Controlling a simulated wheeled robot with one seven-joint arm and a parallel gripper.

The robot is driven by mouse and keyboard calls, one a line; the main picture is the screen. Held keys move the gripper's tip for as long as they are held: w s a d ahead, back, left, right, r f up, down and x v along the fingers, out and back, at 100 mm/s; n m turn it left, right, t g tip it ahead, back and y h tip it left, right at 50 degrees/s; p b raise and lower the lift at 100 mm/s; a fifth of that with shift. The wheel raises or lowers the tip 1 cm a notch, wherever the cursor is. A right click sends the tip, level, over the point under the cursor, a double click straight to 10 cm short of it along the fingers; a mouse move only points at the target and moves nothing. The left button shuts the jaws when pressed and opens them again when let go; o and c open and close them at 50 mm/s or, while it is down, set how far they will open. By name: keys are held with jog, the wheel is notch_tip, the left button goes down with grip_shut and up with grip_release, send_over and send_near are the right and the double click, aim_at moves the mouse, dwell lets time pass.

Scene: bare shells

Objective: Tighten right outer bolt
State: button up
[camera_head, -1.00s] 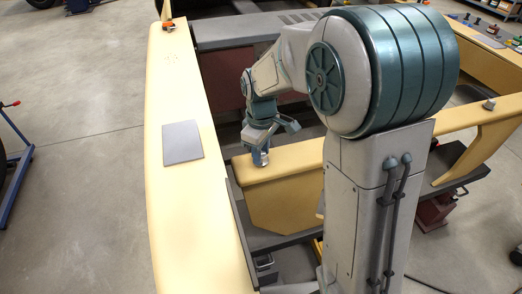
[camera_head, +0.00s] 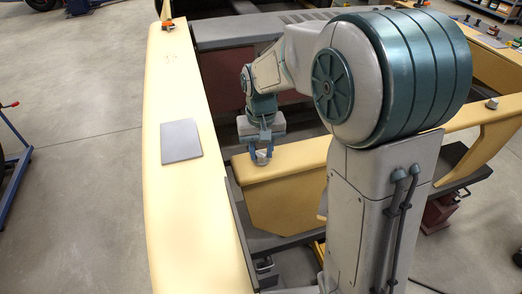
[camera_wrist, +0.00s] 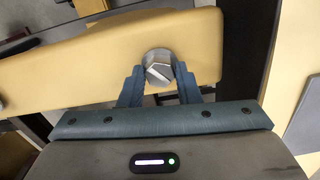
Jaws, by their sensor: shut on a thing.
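A silver hex bolt (camera_wrist: 158,68) sits on the yellow crossbeam (camera_wrist: 70,70) in the wrist view. My gripper (camera_wrist: 158,76) has its two blue fingers on either side of the bolt head, shut on it. In the head view my gripper (camera_head: 261,156) reaches down onto the left end of the crossbeam (camera_head: 300,157), with the bolt (camera_head: 262,160) between its fingertips. Another bolt (camera_head: 492,103) stands on the right part of the crossbeam, apart from my gripper.
A long yellow rail (camera_head: 180,210) runs along the left, bearing a flat grey plate (camera_head: 181,141) and a small orange item (camera_head: 168,25) at its far end. Dark frame parts lie below the crossbeam. Open concrete floor (camera_head: 90,110) is at the left.

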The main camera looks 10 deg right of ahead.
jog(key=m, duration=0.7)
jog(key=shift+w+r+b, duration=0.1)
jog(key=shift+r+b, duration=0.1)
jog(key=shift+b, duration=0.15)
jog(key=m, duration=0.7)
jog(key=shift+m, duration=0.3)
jog(key=m, duration=0.6)
jog(key=shift+r+p, duration=0.1)
jog(key=shift+p, duration=0.3)
jog(key=shift+m+p, duration=0.55)
jog(key=shift+m, duration=2.15)
jog(key=o, duration=1)
jog(key=shift+f, duration=0.2)
